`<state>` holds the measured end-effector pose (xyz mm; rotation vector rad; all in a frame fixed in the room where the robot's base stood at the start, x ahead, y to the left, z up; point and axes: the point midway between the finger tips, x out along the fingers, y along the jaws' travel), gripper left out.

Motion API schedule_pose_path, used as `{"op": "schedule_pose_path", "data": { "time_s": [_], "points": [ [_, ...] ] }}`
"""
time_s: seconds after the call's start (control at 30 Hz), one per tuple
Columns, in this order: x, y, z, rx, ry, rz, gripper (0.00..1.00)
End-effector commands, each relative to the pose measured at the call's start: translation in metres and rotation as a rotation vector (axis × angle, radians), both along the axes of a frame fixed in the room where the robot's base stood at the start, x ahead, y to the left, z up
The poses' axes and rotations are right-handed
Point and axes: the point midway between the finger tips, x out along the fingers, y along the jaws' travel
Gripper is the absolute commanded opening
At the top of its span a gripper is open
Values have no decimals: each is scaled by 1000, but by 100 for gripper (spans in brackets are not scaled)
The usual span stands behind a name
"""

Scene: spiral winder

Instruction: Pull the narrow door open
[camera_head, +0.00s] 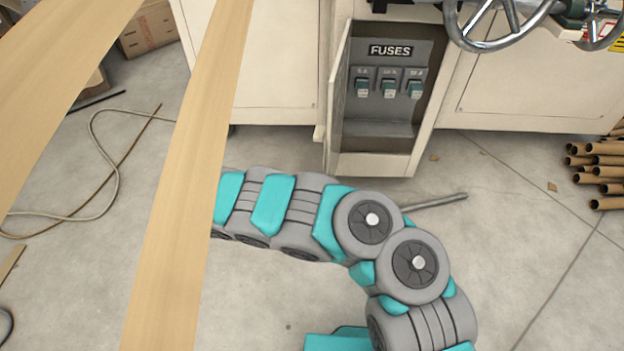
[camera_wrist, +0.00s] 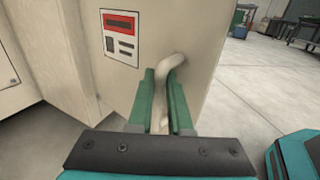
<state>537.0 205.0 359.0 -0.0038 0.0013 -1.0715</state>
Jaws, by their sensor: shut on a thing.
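The narrow door (camera_head: 338,110) stands swung open at the left side of the fuse compartment (camera_head: 385,90) in the head view, seen nearly edge-on. In the wrist view its cream outer face (camera_wrist: 205,35) fills the upper middle, with a red and white label (camera_wrist: 121,35). A pale curved handle (camera_wrist: 178,64) stands out from this face. My gripper (camera_wrist: 163,85) is shut on the handle, with a green finger on each side of it. In the head view my gripper is not visible; the far end of my arm passes behind a tan strip.
Two long tan strips (camera_head: 195,170) cross the left of the head view. Handwheels (camera_head: 490,25) stand at the upper right. Cardboard tubes (camera_head: 600,170) lie at the right, a hose (camera_head: 105,190) at the left, and a rod (camera_head: 440,201) beyond my arm. Floor below the door is clear.

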Motion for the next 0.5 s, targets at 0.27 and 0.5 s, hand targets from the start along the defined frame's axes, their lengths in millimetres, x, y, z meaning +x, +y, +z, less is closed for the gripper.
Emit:
{"op": "schedule_pose_path", "data": {
  "time_s": [0.27, 0.5],
  "points": [
    [1, 0, 1, 1, -2, 0, 39],
    [1, 0, 0, 0, -1, 1, 47]
  ]
}}
